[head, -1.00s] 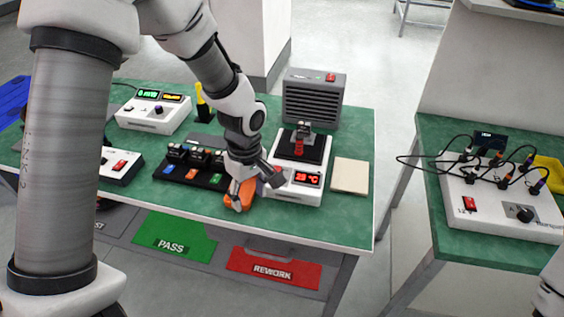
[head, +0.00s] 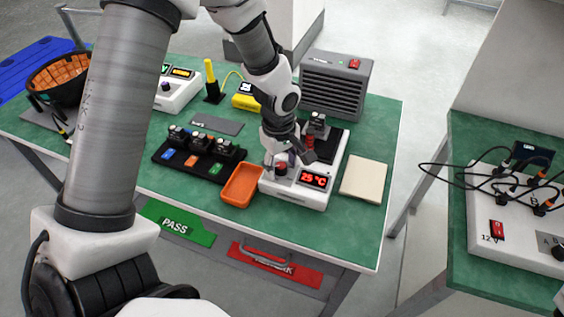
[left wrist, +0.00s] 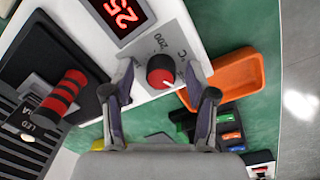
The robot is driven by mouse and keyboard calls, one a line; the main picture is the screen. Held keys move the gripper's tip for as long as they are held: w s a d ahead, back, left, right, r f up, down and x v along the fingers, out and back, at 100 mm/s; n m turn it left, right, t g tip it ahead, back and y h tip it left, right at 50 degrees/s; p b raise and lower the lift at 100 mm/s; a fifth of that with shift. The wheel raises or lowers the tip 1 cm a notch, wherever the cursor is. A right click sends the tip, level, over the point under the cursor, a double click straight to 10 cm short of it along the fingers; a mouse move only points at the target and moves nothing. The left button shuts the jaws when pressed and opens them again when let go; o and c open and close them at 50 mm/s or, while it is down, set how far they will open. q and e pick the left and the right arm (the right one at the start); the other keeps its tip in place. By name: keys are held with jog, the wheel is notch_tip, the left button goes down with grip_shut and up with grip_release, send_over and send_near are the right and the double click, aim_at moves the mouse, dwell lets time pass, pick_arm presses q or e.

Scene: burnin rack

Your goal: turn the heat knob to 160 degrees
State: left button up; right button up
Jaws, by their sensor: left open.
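The heat knob (left wrist: 160,72) is a round red-topped dial with a white pointer line, beside a printed scale showing 200 and C. It sits on the white front of the heater unit (head: 292,196), and shows small in the head view (head: 281,169). The red display (head: 313,178) reads 25 °C. My left gripper (left wrist: 161,84) is open, with one finger on each side of the knob in the left wrist view. I cannot tell whether the fingers touch it. My right gripper is not in view.
An orange tray (head: 241,185) lies left of the heater. A black holder (head: 195,160) with several modules stands further left. A grey fan box (head: 336,85) stands behind, and a cream pad (head: 364,179) lies to the right.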

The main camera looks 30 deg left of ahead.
pick_arm(q)
jog(key=shift+s+r, duration=0.1)
jog(key=shift+s, duration=0.05)
jog(key=shift+c, duration=1.1)
grip_shut()
